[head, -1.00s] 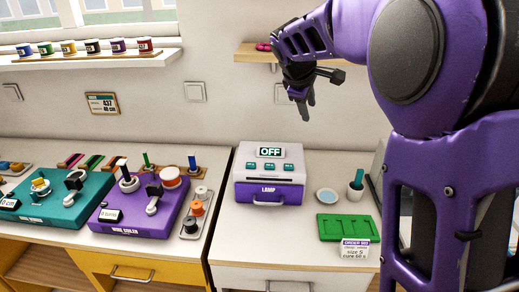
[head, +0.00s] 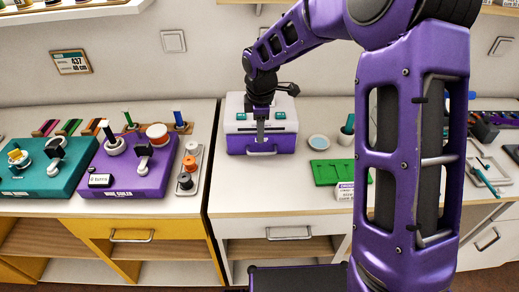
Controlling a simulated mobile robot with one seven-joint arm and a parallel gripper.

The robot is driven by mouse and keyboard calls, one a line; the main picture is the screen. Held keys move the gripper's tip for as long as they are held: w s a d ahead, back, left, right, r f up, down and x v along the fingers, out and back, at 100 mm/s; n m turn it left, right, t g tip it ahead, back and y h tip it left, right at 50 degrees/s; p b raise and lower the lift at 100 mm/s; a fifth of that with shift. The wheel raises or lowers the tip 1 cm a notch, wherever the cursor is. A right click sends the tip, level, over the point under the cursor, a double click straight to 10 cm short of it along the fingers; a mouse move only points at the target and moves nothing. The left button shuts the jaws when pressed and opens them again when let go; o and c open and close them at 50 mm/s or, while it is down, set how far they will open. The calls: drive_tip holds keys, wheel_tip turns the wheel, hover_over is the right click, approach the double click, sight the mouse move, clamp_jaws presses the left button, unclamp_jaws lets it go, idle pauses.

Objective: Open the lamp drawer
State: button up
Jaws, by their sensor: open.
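The lamp box (head: 238,124) stands at the back of the white counter, with a pale top, teal buttons and a purple front drawer (head: 240,145). The drawer looks shut, with a purple handle (head: 262,153) low on its front. My gripper (head: 261,140) is open and points down in front of the lamp box, its fingers close above the handle. I cannot tell whether the fingers touch the handle. My gripper and wrist hide the middle of the box, including its display and label.
A green tray (head: 326,172), a small blue dish (head: 319,142) and a cup (head: 346,136) stand right of the box. Purple (head: 130,175) and teal (head: 45,178) winding machines and a tray of spools (head: 187,183) are to the left. The counter before the box is clear.

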sight(260, 154)
drive_tip(key=f, duration=0.3)
drive_tip(key=w+f, duration=0.1)
drive_tip(key=f, duration=0.5)
drive_tip(key=shift+w+f+b, duration=0.15)
drive_tip(key=shift+w+b, duration=0.2)
drive_tip(key=shift+b, duration=0.05)
clamp_jaws()
idle(0.8)
